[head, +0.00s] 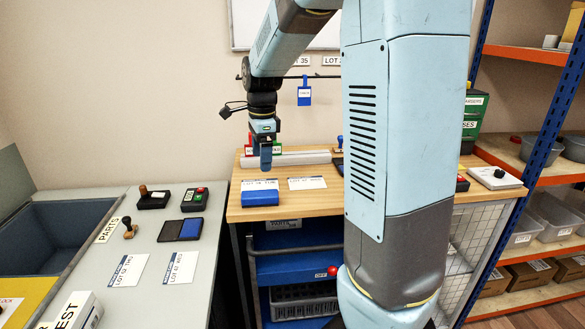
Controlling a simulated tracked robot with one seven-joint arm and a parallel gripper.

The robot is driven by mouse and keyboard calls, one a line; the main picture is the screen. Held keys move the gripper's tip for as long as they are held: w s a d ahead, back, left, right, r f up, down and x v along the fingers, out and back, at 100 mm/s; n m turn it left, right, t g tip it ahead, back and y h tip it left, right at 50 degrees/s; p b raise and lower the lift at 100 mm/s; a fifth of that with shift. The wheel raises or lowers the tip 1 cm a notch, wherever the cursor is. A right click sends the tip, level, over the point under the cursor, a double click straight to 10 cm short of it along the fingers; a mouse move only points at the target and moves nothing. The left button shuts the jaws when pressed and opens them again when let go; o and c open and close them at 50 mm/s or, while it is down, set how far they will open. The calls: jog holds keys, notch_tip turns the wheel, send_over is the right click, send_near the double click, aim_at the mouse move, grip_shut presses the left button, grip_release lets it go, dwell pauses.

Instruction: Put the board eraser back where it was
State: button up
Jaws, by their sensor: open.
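A blue block (260,198), which looks like the board eraser, lies flat near the front left edge of the wooden bench (320,204). My gripper (265,164) points down above the back left part of the bench, higher than the block and apart from it. It is open, and I see nothing held in it. A whiteboard (240,27) hangs on the wall, largely hidden behind my arm.
A pale bar (300,158) lies along the back of the bench, with cards (307,183) in front. A grey worktop (135,304) at left holds stamps, ink pads and cards. A blue tag (304,92) hangs from a rail. Shelving (524,51) stands at right.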

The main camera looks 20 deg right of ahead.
jog(key=s+r+n+t, duration=0.2)
jog(key=s+r+n, duration=0.1)
jog(key=s+n, duration=0.6)
jog(key=s+r+n+t, duration=0.3)
jog(key=s+n, duration=0.7)
jog(key=s, duration=0.6)
jog(key=shift+r, duration=0.7)
